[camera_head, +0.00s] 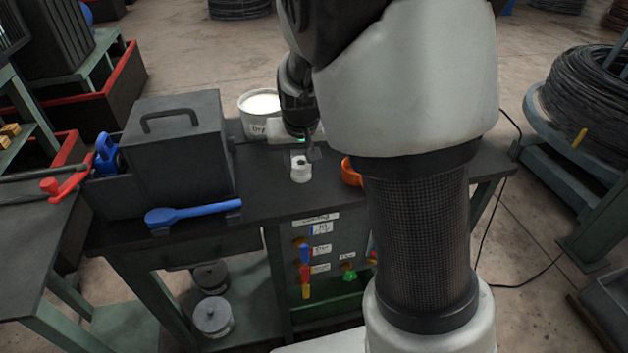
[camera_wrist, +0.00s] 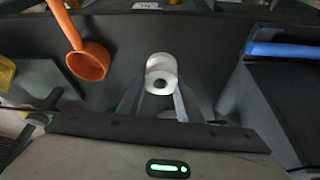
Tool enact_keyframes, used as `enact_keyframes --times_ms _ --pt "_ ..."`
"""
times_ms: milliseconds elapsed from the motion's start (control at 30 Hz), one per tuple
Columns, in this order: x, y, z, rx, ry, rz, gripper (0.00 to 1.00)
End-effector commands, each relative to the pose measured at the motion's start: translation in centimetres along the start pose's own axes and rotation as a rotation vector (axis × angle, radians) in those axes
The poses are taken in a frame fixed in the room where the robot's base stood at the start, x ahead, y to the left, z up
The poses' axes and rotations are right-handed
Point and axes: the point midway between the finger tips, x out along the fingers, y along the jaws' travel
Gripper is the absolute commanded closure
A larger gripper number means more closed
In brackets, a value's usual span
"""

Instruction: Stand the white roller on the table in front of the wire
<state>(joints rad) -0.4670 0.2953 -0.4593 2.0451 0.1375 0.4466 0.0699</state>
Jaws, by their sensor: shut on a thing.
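The white roller (camera_head: 300,171) is a short cylinder with a dark hole in its top end, over the dark table (camera_head: 265,195). My gripper (camera_head: 304,157) is shut on it from above, and the roller looks upright. In the wrist view the roller (camera_wrist: 161,68) sits between my two fingers (camera_wrist: 159,92), its holed end toward the camera. I cannot tell whether its base touches the table. A thin dark wire (camera_head: 247,141) shows beside the black box, behind the roller; the rest of it is hidden by my arm.
A black box with a handle (camera_head: 177,145) and a blue ladle (camera_head: 190,213) are left of the roller. A white tub (camera_head: 260,106) stands behind. An orange scoop (camera_wrist: 89,62) lies on the other side, partly hidden by my arm in the head view. Bare table lies in front of the roller.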

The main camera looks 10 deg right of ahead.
Motion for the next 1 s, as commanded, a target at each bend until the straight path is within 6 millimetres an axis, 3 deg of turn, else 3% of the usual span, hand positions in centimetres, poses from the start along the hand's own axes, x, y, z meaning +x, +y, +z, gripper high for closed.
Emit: enact_keyframes --times_ms 100,267,500,867,900,1000 --pt "1.8 0.0 0.8 -0.001 -0.001 0.001 0.9" --pt "2.7 0.0 1.1 -0.001 0.0 0.0 0.9" --pt "5.6 0.0 2.4 0.0 -0.001 0.0 0.9" --pt "6.0 0.0 2.5 0.0 0.002 -0.001 0.9" --pt "5.9 0.0 2.4 0.0 0.002 -0.001 0.64" --pt "5.9 0.0 2.4 0.0 0.002 -0.001 0.49"
